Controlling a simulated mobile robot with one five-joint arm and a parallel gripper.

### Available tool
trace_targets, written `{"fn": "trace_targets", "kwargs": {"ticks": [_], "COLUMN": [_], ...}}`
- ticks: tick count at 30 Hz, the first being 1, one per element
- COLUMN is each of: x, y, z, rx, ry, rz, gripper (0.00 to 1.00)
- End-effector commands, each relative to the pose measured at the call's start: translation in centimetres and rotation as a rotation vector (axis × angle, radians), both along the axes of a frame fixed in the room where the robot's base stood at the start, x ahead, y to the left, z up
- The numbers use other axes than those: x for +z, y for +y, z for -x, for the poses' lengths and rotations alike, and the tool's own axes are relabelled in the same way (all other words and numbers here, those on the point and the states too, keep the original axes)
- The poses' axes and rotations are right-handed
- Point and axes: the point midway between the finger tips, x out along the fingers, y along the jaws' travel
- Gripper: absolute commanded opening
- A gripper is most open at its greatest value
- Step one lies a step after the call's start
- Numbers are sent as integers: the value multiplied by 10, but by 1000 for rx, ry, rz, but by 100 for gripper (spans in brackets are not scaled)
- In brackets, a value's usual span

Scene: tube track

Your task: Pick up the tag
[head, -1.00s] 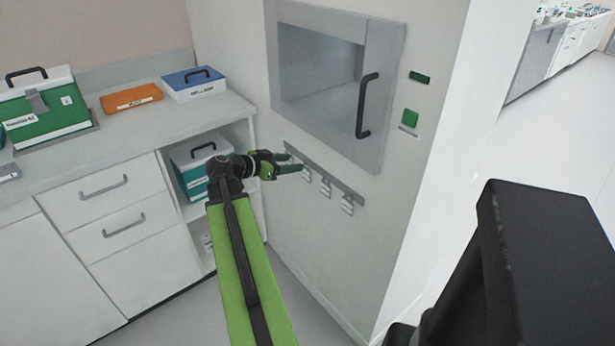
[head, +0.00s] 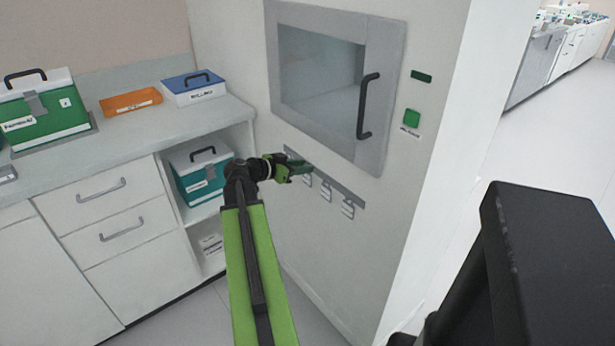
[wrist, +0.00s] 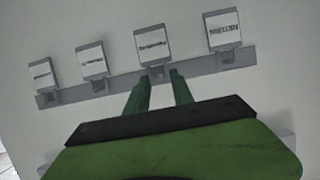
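Several white tags with dark print hang in a row from a grey rail (head: 338,187) on the wall panel below the hatch. The wrist view shows them inverted, above the rail (wrist: 110,87), including the tag (wrist: 154,44) in front of my fingers and the tag at the right end (wrist: 223,30). In the head view my gripper (head: 306,168) is near the rail's left part and hides some of it; a tag (head: 307,181) shows just below its tips. In the wrist view my gripper (wrist: 160,78) has its fingers apart, near that tag's holder. I cannot tell contact.
The hatch (head: 318,68) with a black handle (head: 366,106) is above the rail. A counter (head: 135,135) at left carries a green case (head: 45,115), an orange box (head: 131,100) and a blue-lidded box (head: 194,86). A teal box (head: 201,178) sits on the shelf beside my arm.

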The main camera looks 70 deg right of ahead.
Motion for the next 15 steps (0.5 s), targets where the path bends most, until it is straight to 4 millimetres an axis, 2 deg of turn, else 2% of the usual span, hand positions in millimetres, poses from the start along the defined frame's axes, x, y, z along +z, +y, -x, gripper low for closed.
{"fn": "trace_targets", "kwargs": {"ticks": [1,4,15], "x": [0,0,0], "y": [0,0,0], "z": [0,0,0], "rx": [0,0,0], "ry": [0,0,0], "rz": [0,0,0], "gripper": [11,0,0]}}
